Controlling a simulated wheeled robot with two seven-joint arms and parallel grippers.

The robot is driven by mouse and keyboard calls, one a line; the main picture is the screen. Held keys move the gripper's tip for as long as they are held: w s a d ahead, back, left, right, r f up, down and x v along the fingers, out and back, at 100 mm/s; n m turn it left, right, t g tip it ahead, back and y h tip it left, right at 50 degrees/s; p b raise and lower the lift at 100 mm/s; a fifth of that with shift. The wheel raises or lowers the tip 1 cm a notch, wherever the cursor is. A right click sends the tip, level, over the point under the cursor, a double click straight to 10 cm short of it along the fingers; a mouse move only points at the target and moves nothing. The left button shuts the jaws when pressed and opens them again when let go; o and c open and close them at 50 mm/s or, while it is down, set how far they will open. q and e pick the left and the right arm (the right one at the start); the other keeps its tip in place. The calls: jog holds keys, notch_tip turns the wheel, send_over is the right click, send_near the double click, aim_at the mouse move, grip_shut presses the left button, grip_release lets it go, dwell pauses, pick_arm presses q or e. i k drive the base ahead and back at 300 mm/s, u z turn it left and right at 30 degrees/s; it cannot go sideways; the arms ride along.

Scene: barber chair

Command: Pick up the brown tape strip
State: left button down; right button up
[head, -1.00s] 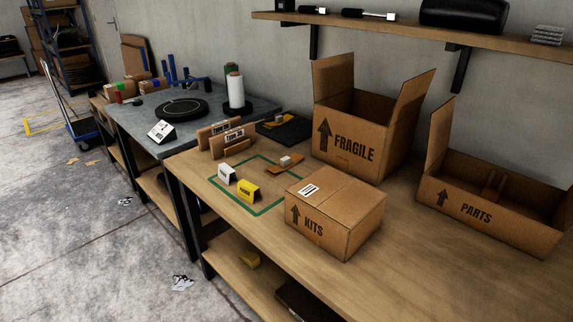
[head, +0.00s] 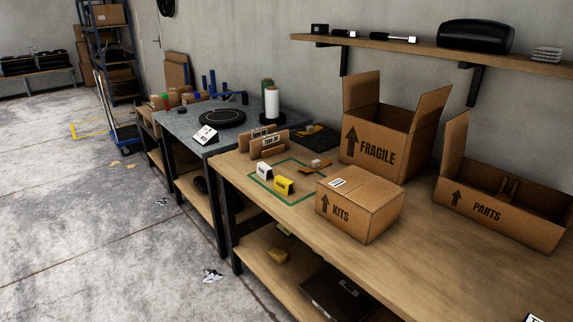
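A flat brown strip (head: 318,169), which looks like the brown tape strip, lies on the wooden workbench (head: 420,236) at the right edge of a green taped outline (head: 263,187). A small pale block (head: 315,163) sits on or against it; I cannot tell which. A similar orange-brown piece (head: 306,131) lies on a black mat (head: 318,139) farther back. Neither of my grippers is in view.
A closed KITS box (head: 362,205) stands just in front of the strip. Open FRAGILE (head: 377,148) and PARTS (head: 495,205) boxes stand behind and right.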

aim_at(316, 165)
jog(key=u, duration=0.6)
jog(key=i, duration=0.95)
jog(key=u, duration=0.3)
